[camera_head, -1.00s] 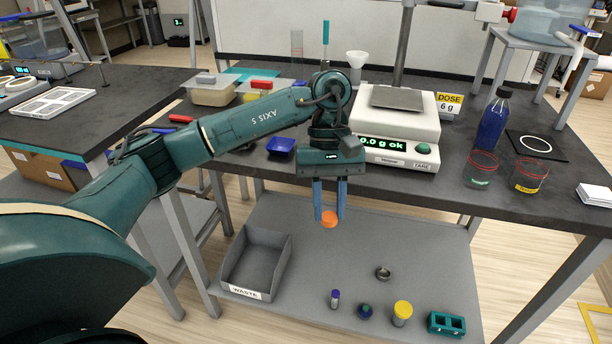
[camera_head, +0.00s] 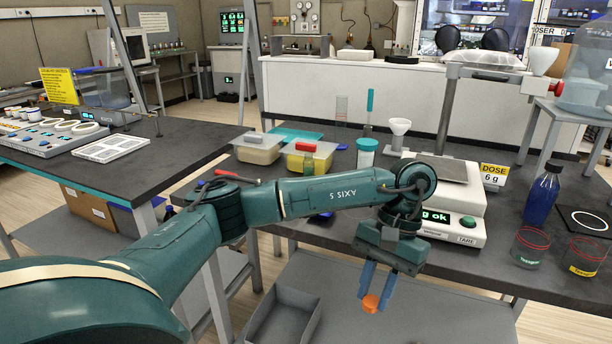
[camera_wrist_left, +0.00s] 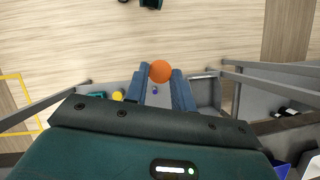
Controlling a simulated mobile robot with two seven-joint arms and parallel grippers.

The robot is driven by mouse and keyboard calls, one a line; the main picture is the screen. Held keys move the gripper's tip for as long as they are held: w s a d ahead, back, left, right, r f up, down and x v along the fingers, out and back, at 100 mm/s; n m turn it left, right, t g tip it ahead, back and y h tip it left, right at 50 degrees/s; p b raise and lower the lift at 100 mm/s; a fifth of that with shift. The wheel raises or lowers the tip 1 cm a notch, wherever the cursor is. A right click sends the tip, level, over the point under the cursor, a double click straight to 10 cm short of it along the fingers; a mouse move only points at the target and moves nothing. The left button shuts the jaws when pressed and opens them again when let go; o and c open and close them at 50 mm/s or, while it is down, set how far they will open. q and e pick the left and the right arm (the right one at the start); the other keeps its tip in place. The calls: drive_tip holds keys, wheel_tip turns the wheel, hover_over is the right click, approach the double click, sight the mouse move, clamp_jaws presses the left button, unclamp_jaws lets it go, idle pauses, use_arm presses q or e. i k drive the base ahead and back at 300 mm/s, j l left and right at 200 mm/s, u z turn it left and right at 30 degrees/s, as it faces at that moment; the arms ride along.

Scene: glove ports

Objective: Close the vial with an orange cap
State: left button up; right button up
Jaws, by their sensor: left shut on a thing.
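My left gripper (camera_head: 376,285) is shut on an orange cap (camera_head: 371,303), held at its fingertips in front of the bench, above the lower shelf. In the left wrist view the orange cap (camera_wrist_left: 160,71) sits between the blue fingers. A white-bodied jar with a teal lid (camera_head: 366,153) stands on the bench behind my arm; I cannot tell whether it is the vial of the task. A small purple-topped vial (camera_wrist_left: 155,91) shows far below the cap in the left wrist view. My right gripper is not in view.
The scale (camera_head: 454,208) stands on the bench right of my gripper, with a blue bottle (camera_head: 542,195) and two beakers further right. A grey waste bin (camera_head: 284,318) lies below on the shelf.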

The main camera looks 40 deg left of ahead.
sight(309, 162)
drive_tip(key=j+u, duration=0.2)
drive_tip(key=j, duration=0.3)
drive_tip(key=i+j+u, duration=0.2)
drive_tip(key=j, duration=0.3)
drive_tip(key=j+u, duration=0.15)
drive_tip(key=j, duration=0.35)
